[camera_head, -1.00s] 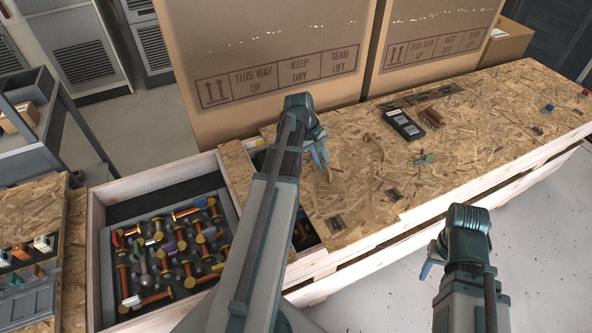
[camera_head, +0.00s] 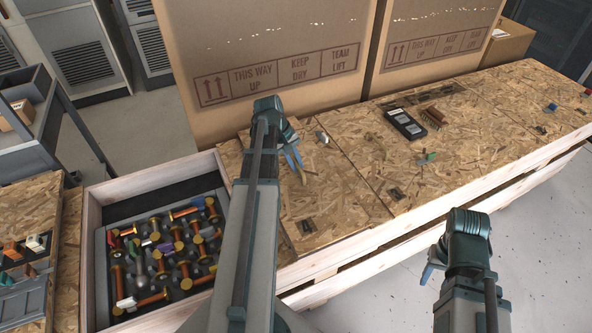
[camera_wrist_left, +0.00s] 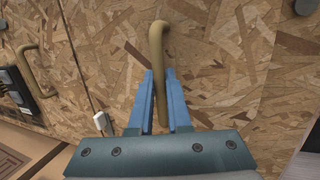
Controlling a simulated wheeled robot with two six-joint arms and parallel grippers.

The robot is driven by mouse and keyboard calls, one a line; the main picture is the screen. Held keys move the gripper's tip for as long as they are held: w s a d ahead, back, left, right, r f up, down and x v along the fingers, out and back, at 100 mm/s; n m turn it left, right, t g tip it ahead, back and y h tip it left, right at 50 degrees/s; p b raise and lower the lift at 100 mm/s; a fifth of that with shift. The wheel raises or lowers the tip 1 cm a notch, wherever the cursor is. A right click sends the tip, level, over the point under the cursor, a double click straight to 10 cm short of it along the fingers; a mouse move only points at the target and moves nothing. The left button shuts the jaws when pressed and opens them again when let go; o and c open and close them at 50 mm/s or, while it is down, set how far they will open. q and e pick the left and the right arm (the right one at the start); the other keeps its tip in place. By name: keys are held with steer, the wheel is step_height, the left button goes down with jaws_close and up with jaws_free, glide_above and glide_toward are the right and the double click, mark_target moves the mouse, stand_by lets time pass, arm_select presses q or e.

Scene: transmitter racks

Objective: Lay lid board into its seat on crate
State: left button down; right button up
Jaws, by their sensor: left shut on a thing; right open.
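My left gripper (camera_head: 294,160) is shut on the tan bar handle (camera_head: 303,176) of the lid board (camera_head: 335,195), a flat chipboard panel. In the left wrist view the handle (camera_wrist_left: 156,50) stands between the blue fingers, with the board (camera_wrist_left: 205,60) behind it. The board lies over the crate (camera_head: 335,262) at about the level of the neighbouring panels, with a thin seam along its right side. My forearm hides part of its left side, so I cannot tell whether it is fully down there. My right gripper (camera_head: 430,271) is open and empty in front of the crate.
Left of the board is an open compartment holding a grey tray (camera_head: 103,250) of several orange-capped parts. Tall cardboard boxes (camera_head: 270,50) stand behind. A black device (camera_head: 405,124) and small loose items lie on the panels to the right. Floor in front is clear.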

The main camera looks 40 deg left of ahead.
arm_select(q)
steer(key=shift+f+b, duration=0.3)
steer(key=shift+f, duration=0.4)
arm_select(e)
steer(key=shift+f, duration=0.75)
arm_select(q)
steer(key=shift+f+b, duration=0.35)
arm_select(e)
steer(key=shift+f, duration=0.35)
arm_select(q)
steer(key=shift+f, duration=0.3)
arm_select(e)
steer(key=shift+f, duration=0.25)
arm_select(q)
steer(key=c, duration=0.9)
jaws_free()
steer(key=shift+o, duration=0.2)
steer(key=shift+r, duration=0.1)
arm_select(e)
steer(key=shift+r, duration=0.1)
